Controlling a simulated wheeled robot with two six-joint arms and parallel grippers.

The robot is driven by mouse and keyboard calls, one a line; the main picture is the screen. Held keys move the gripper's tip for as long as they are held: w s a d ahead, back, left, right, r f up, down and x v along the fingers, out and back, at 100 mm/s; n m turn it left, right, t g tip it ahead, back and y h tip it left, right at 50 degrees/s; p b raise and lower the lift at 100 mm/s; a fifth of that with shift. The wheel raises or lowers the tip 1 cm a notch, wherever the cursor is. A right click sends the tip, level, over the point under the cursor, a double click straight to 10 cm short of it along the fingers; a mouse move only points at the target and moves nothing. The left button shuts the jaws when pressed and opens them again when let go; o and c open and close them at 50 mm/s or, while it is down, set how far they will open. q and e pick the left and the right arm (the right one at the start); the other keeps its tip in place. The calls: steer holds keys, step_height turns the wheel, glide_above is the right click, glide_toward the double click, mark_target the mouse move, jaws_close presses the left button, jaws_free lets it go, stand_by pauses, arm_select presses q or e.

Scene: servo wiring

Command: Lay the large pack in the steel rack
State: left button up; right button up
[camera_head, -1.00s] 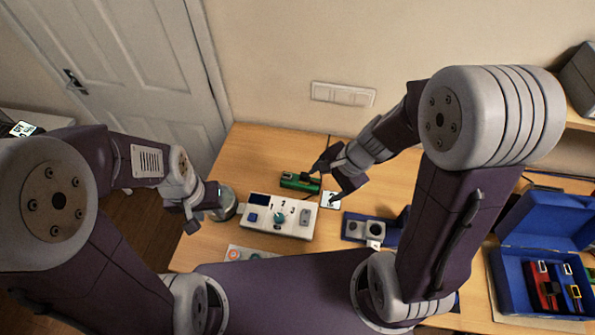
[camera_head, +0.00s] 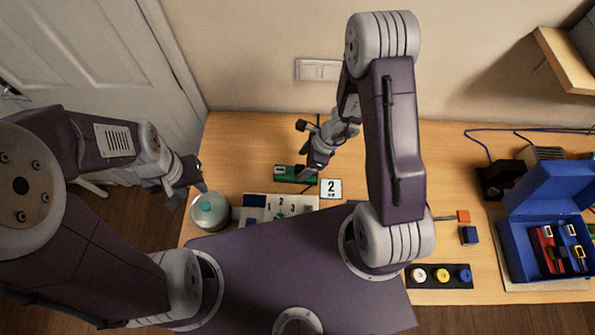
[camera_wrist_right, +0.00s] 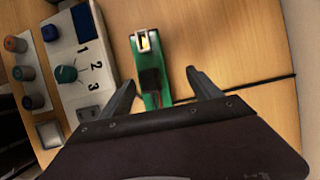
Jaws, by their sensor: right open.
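A green pack (camera_head: 291,174) with a black block lies on the table, partly hidden behind my right gripper (camera_head: 308,150). I take it for the large pack. In the right wrist view the green pack (camera_wrist_right: 148,58) has a silver and yellow tab at its far end. There my right gripper (camera_wrist_right: 160,84) is open, one finger on each side of the pack, apart from each other. My left gripper (camera_head: 187,186) hangs over the table's left edge; its jaws are unclear. A grey ribbed object (camera_head: 545,153) at the back right may be the steel rack; I cannot tell.
A white panel (camera_head: 292,204) numbered 1 to 3 and a card marked 2 (camera_head: 331,188) lie beside the pack. A round pot (camera_head: 210,212) stands left. An open blue box (camera_head: 520,262) with several packs is at right.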

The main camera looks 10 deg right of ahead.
mark_target(295, 171)
steer(key=a+f, duration=0.1)
steer(key=s+a+f, duration=0.1)
steer(key=a+f, duration=0.1)
steer(key=shift+s+f, duration=0.15)
steer(key=shift+f, duration=0.05)
steer(key=shift+w+d+f, duration=0.15)
steer(key=shift+w+d, duration=0.1)
steer(key=shift+w, duration=0.15)
steer(key=shift+c, duration=0.3)
steer(key=shift+w, duration=0.1)
steer(key=c, duration=0.5)
steer(key=shift+s+a, duration=0.1)
steer(key=shift+s, duration=0.1)
jaws_close()
arm_select(q)
steer(key=shift+s+a, duration=0.55)
steer(key=shift+s, duration=0.2)
steer(key=shift+w+d, duration=0.1)
steer(key=shift+w, duration=0.05)
arm_select(e)
steer(key=shift+w, duration=0.1)
